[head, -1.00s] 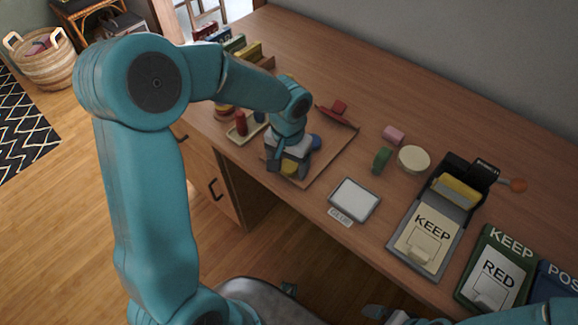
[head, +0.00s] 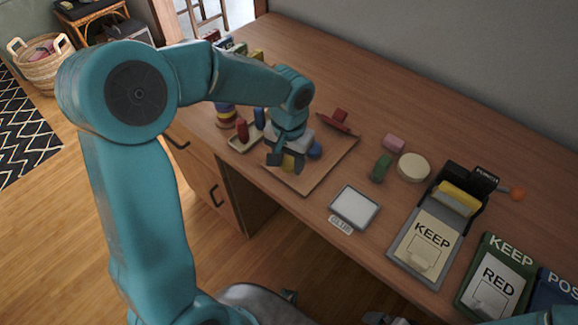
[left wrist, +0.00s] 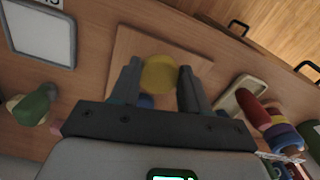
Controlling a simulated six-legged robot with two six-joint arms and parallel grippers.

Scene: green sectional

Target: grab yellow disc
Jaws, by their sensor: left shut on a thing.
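The yellow disc (left wrist: 159,73) is between the two fingers of my left gripper (left wrist: 158,85) in the left wrist view. In the head view the yellow disc (head: 290,162) shows between the fingertips of my left gripper (head: 286,163), over the wooden board (head: 318,174). The gripper is shut on the disc. I cannot tell how far the disc is above the board. A blue piece (head: 314,150) is close beside the gripper. My right gripper is not clearly in view.
A small tray (head: 243,144) with a red and a blue piece stands left of the board. A framed pad (head: 355,207), a green piece (head: 380,166) and a KEEP punch box (head: 425,242) are to the right.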

